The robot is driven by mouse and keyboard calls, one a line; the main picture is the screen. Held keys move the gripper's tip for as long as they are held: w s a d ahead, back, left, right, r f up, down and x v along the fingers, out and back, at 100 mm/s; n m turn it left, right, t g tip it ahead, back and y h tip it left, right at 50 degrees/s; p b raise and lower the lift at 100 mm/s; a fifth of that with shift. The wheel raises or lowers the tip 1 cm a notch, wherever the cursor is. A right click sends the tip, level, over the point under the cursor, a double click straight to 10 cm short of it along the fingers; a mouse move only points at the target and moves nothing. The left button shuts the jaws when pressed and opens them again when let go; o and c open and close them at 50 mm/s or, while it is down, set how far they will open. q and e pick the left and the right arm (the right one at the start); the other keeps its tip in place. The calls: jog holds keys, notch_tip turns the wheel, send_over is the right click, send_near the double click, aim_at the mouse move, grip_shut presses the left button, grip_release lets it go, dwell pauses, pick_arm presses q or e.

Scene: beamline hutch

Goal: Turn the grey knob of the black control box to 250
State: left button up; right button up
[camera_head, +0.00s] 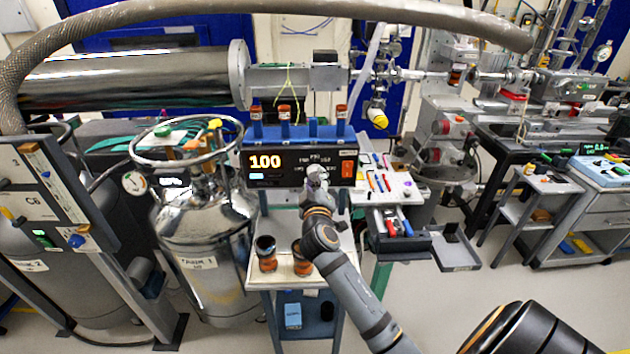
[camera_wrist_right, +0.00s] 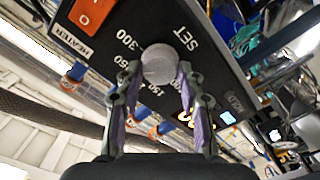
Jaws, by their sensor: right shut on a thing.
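The black control box (camera_head: 286,165) stands on a small cart, and its orange display reads 100. An orange-red switch (camera_head: 347,168) is at the right end of its front; it also shows in the right wrist view (camera_wrist_right: 92,12). The round grey knob (camera_wrist_right: 159,63) sits in a printed scale with 300 and 150 legible and SET beside it; other numbers are partly hidden by the fingers. My right gripper (camera_wrist_right: 158,78) is shut on the knob, one finger on each side. In the head view the right gripper (camera_head: 317,178) covers most of the knob. My left gripper is not in view.
Orange-capped bottles stand in a blue rack (camera_head: 300,132) behind the box. Two dark brown jars (camera_head: 267,256) stand on the cart top (camera_head: 284,283) below it. A steel dewar (camera_head: 205,230) is close on the left, and a tool-covered white board (camera_head: 402,187) is on the right.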

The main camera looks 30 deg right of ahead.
jog(key=shift+f, duration=0.1)
jog(key=o, duration=1.2)
jog(key=shift+d, duration=0.1)
jog(key=v, duration=0.7)
jog(key=shift+s+a, duration=0.2)
